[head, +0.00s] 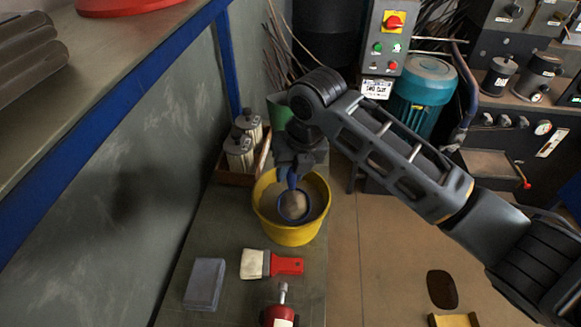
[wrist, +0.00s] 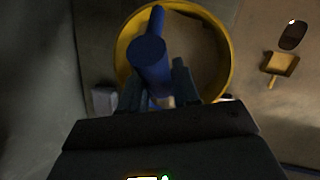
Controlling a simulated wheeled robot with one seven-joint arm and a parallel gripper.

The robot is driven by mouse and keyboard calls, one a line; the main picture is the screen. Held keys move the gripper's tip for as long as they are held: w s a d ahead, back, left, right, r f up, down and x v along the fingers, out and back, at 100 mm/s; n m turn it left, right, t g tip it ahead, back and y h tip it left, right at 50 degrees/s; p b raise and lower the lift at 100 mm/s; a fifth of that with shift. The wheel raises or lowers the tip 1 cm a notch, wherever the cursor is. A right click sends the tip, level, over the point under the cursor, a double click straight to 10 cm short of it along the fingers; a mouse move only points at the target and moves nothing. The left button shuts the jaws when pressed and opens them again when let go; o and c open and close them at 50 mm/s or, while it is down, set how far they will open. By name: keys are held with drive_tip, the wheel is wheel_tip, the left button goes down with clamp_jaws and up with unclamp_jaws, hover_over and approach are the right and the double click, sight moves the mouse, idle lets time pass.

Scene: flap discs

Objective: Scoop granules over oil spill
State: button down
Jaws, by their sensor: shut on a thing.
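A yellow bucket (head: 284,234) holds grey-brown granules (head: 319,195) and stands on the bench. My gripper (head: 291,166) is above the bucket, shut on the handle of a blue scoop (head: 291,180). The scoop's round bowl is over or in the bucket and shows a pale brown fill; I cannot tell whether it touches the granules below. In the wrist view, the blue scoop (wrist: 150,65) sits between my fingers (wrist: 157,90), inside the outline of the bucket (wrist: 229,75). The dark oil spill (head: 442,289) lies on the floor to the right; it also shows in the wrist view (wrist: 292,35).
A red-handled brush (head: 285,266), a grey block (head: 205,284) and a red tool (head: 279,315) lie on the bench in front of the bucket. Bottles (head: 239,152) stand behind it. A yellow item (head: 453,320) lies near the spill. The floor between is clear.

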drive_tip(key=shift+w+r+g+p, duration=0.1)
drive_tip(key=shift+r+g+p, duration=0.45)
drive_tip(key=shift+r+p, duration=0.6)
drive_tip(key=shift+r+g+p, duration=0.55)
drive_tip(key=shift+r+p, duration=0.45)
drive_tip(key=shift+r, duration=0.25)
wheel_tip(320, 180, up, 2)
drive_tip(key=shift+r+g+b, duration=0.15)
drive_tip(key=shift+g+b, duration=0.15)
drive_tip(key=shift+g, duration=0.9)
drive_tip(key=shift+r+m+g, duration=0.3)
drive_tip(key=shift+r+g, duration=0.2)
drive_tip(key=shift+r, duration=0.1)
